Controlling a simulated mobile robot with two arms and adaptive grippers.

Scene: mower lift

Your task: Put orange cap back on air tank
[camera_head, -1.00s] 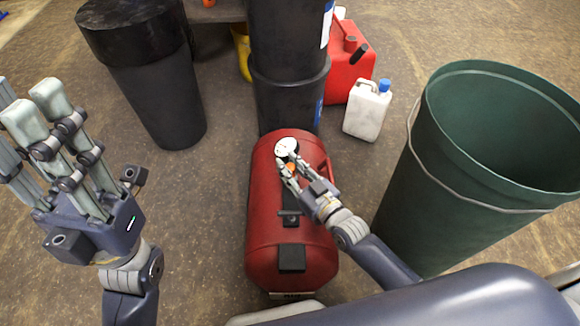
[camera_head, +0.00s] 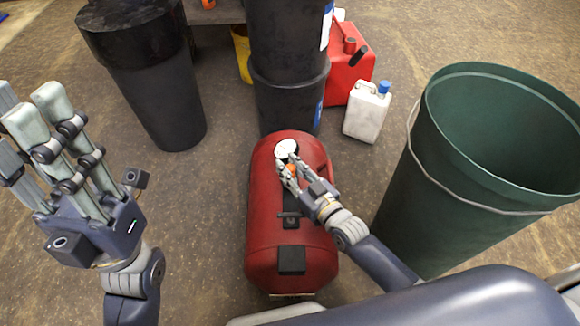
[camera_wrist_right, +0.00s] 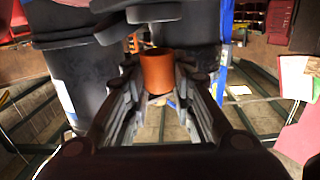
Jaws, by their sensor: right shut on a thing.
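The red air tank (camera_head: 275,235) lies on the floor in the middle of the head view, with a white round gauge (camera_head: 286,148) near its far end. The orange cap (camera_wrist_right: 157,70) is between the fingers of my right gripper (camera_head: 288,172), which is shut on it. In the head view only a bit of orange shows between those fingers, just below the gauge and over the tank top. Whether the cap touches the tank I cannot tell. My left gripper (camera_head: 40,125) is open and empty, raised at the left.
A green bin (camera_head: 410,215) stands close to my right arm. Stacked black bins (camera_head: 290,75) stand just beyond the tank, and a black bin (camera_head: 160,105) is at the left. A white jug (camera_head: 366,115) and a red fuel can (camera_head: 345,75) stand behind right.

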